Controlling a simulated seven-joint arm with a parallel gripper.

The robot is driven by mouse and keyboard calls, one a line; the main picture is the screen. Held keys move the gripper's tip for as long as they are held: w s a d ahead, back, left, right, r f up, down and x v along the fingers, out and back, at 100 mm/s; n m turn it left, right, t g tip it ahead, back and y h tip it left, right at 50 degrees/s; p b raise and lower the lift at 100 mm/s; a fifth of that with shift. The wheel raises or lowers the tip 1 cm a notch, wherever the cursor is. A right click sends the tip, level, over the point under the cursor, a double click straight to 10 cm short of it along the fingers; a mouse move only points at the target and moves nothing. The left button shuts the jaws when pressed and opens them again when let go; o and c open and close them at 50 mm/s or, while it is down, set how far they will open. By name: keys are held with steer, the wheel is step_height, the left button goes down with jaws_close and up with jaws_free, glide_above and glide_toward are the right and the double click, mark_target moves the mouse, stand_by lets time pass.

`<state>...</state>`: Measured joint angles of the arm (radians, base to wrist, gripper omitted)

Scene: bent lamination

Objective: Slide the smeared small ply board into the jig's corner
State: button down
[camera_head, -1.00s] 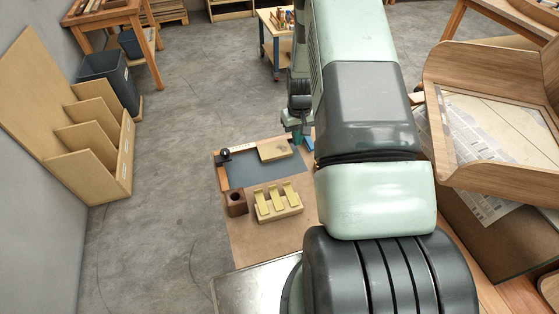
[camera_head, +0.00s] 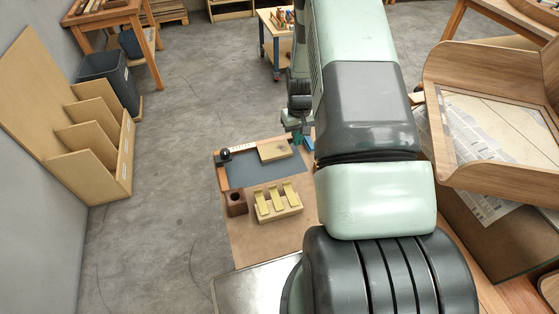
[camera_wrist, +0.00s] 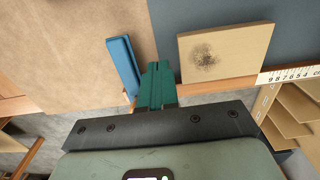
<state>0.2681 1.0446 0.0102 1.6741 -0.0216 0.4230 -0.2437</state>
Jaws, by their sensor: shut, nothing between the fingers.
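The small ply board (camera_head: 273,150) lies flat on the jig's blue-grey mat (camera_head: 250,174), along the far wooden fence. In the wrist view the board (camera_wrist: 245,42) shows a dark speckled smear, and one long edge lies along or very near the fence (camera_wrist: 218,85). The jig's corner, by a black knob (camera_head: 224,154), is left of the board in the head view, with a gap between. My gripper (camera_wrist: 158,68) has its green fingers shut and empty, just beside the board's end away from the corner.
A blue block (camera_wrist: 122,66) lies close beside my fingers, opposite the board. A ruler strip (camera_wrist: 290,73) runs along the fence towards the corner. A wooden holder with several yellowish pieces (camera_head: 278,206) and a brown cup (camera_head: 236,202) stand in front of the mat.

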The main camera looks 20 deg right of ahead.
mark_target(262, 152)
steer(key=shift+f, duration=0.2)
stand_by(0.4)
steer(key=shift+f, duration=0.65)
steer(key=shift+r, duration=0.25)
stand_by(0.3)
steer(key=shift+a, duration=6.35)
steer(key=shift+d, duration=0.55)
steer(key=shift+r, duration=0.1)
steer(key=shift+d+r, duration=0.1)
steer(key=shift+r, duration=3.3)
